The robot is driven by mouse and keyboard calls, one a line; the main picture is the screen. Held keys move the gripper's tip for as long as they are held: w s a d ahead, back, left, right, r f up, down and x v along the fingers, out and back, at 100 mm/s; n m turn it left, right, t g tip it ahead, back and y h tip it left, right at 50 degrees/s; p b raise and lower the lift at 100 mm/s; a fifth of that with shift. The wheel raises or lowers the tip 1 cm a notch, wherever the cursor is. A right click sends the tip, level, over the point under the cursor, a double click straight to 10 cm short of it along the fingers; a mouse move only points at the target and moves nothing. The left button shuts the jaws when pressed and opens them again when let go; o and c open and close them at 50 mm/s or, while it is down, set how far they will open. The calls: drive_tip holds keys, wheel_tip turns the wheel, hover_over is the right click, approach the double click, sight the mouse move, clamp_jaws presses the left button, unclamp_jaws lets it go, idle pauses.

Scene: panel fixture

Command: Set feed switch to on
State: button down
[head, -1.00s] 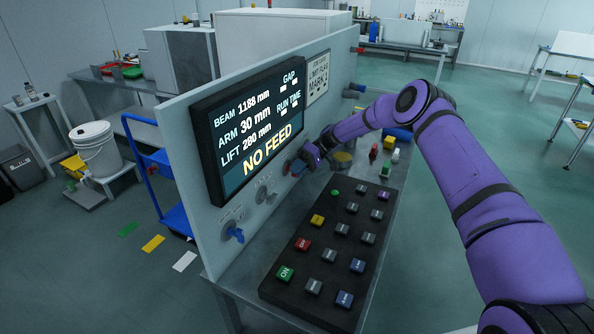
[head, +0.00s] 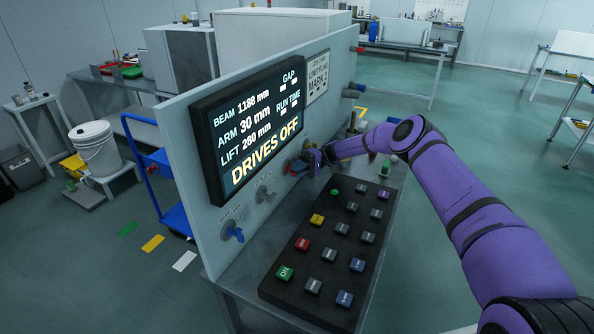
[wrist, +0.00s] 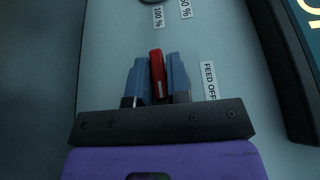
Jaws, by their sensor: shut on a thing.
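The feed switch has a red handle (wrist: 156,72), seen in the wrist view standing between the two blue fingers of my gripper (wrist: 157,64). The fingers are closed on its two sides. A label reading FEED OFF (wrist: 209,81) lies just right of the right finger. In the head view my gripper (head: 302,165) is at the panel (head: 250,215), right of the display's lower corner, and largely hides the switch. The display (head: 255,125) reads DRIVES OFF in its bottom line.
A dark button console (head: 322,255) with several coloured buttons lies below and right of my gripper. A blue knob (head: 235,232) and a grey knob (head: 264,194) sit on the panel nearer the camera. Small items stand on the bench behind my wrist.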

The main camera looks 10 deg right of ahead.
idle(0.4)
drive_tip(key=c, duration=1.2)
unclamp_jaws()
drive_tip(key=shift+o, duration=0.2)
drive_tip(key=v, duration=0.7)
drive_tip(key=shift+d, duration=0.25)
drive_tip(key=shift+w, duration=0.1)
